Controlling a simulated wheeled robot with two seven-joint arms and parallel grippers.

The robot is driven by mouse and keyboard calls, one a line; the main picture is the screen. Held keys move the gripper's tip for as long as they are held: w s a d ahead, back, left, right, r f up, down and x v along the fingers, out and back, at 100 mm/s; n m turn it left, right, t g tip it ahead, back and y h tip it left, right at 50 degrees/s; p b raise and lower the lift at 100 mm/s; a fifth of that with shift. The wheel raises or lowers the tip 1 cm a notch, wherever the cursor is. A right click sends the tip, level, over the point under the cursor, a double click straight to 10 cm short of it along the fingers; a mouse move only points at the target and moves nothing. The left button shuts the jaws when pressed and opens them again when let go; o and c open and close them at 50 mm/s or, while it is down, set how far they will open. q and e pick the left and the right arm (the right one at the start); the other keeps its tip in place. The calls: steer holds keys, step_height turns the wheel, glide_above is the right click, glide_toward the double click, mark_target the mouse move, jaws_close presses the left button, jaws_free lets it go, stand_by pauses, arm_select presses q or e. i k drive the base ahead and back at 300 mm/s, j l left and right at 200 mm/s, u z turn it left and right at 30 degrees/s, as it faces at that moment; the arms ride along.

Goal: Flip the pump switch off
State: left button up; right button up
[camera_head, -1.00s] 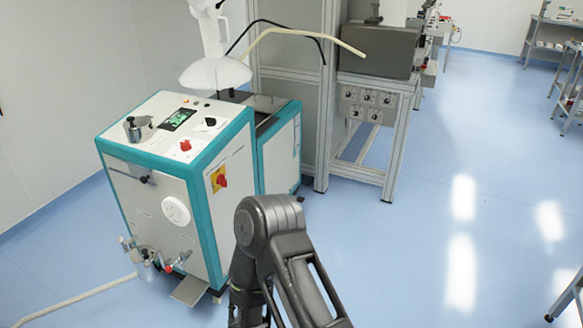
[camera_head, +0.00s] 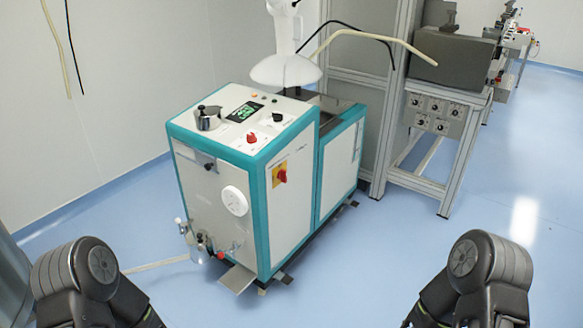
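A white and teal machine cabinet (camera_head: 207,180) stands in the middle of the head view. A red rotary switch on a yellow plate (camera_head: 280,175) is on its right side. Its top panel carries a red knob (camera_head: 251,138), a black knob (camera_head: 278,117) and a lit green display (camera_head: 244,112). I cannot read which of these is the pump switch, or its position. My two arms show at the bottom left and bottom right corners, well apart from the machine. Neither gripper is in view.
A hose (camera_head: 160,265) runs along the floor left of the machine's pipe fittings. A small plate (camera_head: 238,279) juts out at its foot. A metal frame with a control panel (camera_head: 433,112) stands to the right. The blue floor (camera_head: 340,270) in front is clear.

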mark_target(277, 118)
steer(key=i+j, duration=0.1)
steer(key=i, duration=0.55)
steer(key=i+j, duration=0.1)
steer(key=i, duration=0.55)
steer(key=z, duration=1.25)
